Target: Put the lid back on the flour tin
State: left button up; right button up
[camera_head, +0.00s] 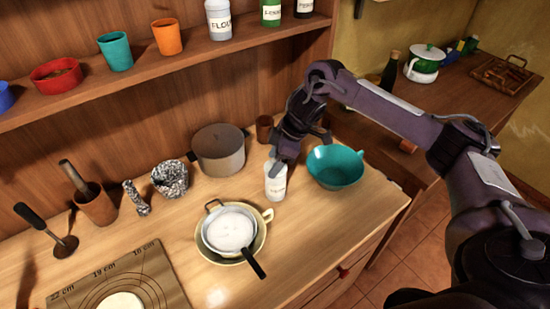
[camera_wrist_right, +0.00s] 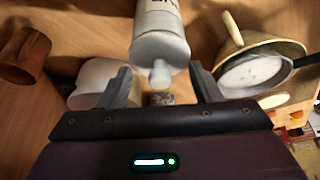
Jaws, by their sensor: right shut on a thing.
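A white tin (camera_head: 275,184) with a dark-lettered label stands upright on the counter, just below my right gripper (camera_head: 285,158). In the right wrist view the tin (camera_wrist_right: 160,14) shows its label partly cut off at the top edge. A white lid (camera_wrist_right: 160,50) with a small knob is at the tin's top, the knob between my right gripper's fingers (camera_wrist_right: 162,85). I take the gripper as shut on the lid. I cannot tell if the lid is fully seated. My left gripper is out of view.
A teal bowl (camera_head: 336,167) stands close to the right of the tin. A cream pan with a sieve (camera_head: 229,228) is at front left, a grey pot (camera_head: 218,150) behind left, a brown cup (camera_head: 264,129) behind. Another white tin, labelled flour (camera_head: 218,20), is on the shelf.

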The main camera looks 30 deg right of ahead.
jog(key=shift+f+p, duration=0.15)
jog(key=shift+p, duration=0.75)
dwell(1.8)
jog(key=o, duration=1.4)
jog(key=shift+r+p, duration=3.5)
grip_shut()
